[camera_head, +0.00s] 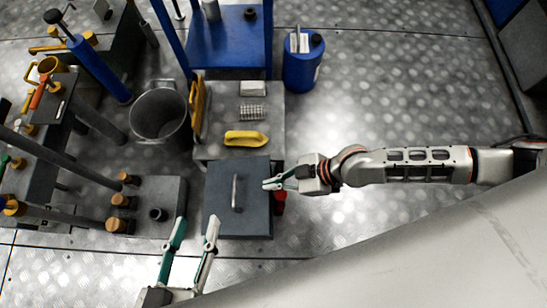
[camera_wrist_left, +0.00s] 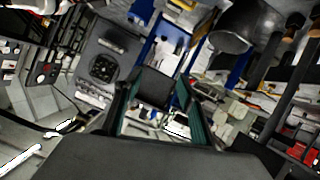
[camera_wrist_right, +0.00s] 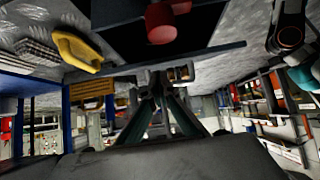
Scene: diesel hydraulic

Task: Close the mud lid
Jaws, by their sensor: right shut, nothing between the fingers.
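The mud lid (camera_head: 225,215) is a dark blue-grey square plate with a pale bar handle (camera_head: 236,192) on top. It looks flat or nearly flat from above; I cannot tell whether it is fully down. My right gripper (camera_head: 266,185) is shut and empty, its tips at the lid's right edge; contact is unclear. Its fingers also converge in the right wrist view (camera_wrist_right: 158,85), below a dark plate or box and a red cylinder (camera_wrist_right: 164,22). My left gripper (camera_head: 198,221) is open and empty, just left of the lid's lower left corner. Its spread fingers also show in the left wrist view (camera_wrist_left: 160,90).
A grey block (camera_head: 172,190) with brown-capped fittings stands left of the lid. Behind the lid, a grey table (camera_head: 215,147) bears a yellow handle-like piece (camera_head: 246,138). A metal bucket (camera_head: 160,113) and blue drum (camera_head: 301,68) stand farther back.

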